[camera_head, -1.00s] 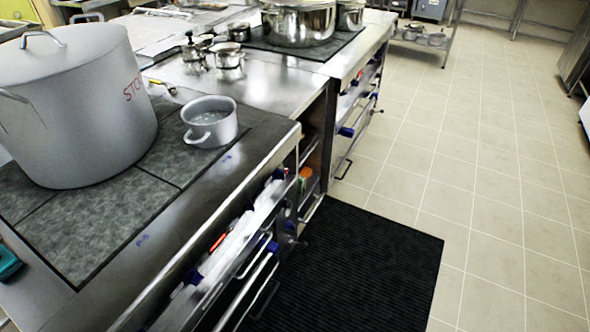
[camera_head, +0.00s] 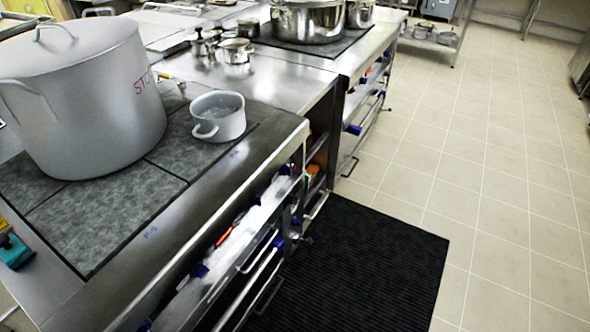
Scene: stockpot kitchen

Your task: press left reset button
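Neither of my grippers is in view. No button marked as a reset button can be made out. The steel stove unit (camera_head: 215,215) runs along the left, with its front facing the aisle. Blue knobs or fittings show along that front, one of them near the middle (camera_head: 278,242). A small red-orange part (camera_head: 224,237) also shows there. The front is seen steeply from above, so any labels on it are too small to read.
A large lidded grey stockpot (camera_head: 95,110) and a small grey pot (camera_head: 218,118) stand on the dark cooktop (camera_head: 105,215). A steel pot (camera_head: 308,22) stands farther back. A black ribbed mat (camera_head: 355,270) lies before the stove. The tiled floor (camera_head: 500,180) at right is clear.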

